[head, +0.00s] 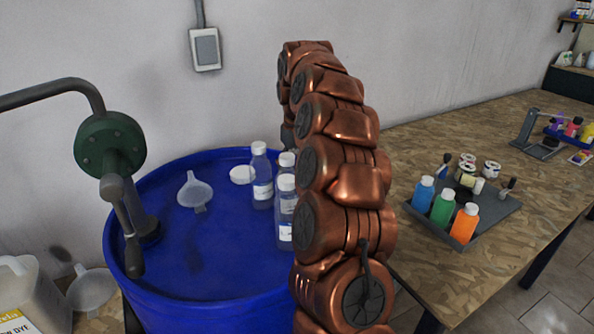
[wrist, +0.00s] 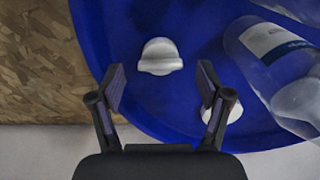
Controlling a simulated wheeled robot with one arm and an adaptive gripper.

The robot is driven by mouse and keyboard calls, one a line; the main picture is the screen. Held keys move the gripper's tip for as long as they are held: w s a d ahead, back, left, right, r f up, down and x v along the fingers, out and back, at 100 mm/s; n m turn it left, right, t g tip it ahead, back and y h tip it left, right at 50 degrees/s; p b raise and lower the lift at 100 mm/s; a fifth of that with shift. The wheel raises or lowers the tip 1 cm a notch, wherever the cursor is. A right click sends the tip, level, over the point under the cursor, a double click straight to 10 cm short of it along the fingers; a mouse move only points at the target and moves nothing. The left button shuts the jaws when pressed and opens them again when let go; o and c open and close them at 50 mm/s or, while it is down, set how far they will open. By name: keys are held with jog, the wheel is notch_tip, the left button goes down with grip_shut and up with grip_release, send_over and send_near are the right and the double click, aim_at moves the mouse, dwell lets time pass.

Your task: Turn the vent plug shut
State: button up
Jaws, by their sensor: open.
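The vent plug appears to be the white knob (wrist: 160,57) on the blue drum lid in the wrist view. It has a rounded top and a wider lower edge. My gripper (wrist: 160,84) is open in the wrist view, its two dark fingers spread below the knob in the picture, with nothing seen between the pads. Whether the knob is fully seated, I cannot tell.
Clear bottles (head: 261,178) stand on the lid beside my arm; one lies large at the right in the wrist view (wrist: 268,60). A white piece (wrist: 228,104) is partly behind the right finger. A funnel (head: 195,193), white disc (head: 241,174) and hand pump (head: 125,205) are on the drum.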

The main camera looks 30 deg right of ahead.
jog(key=shift+r, duration=3.25)
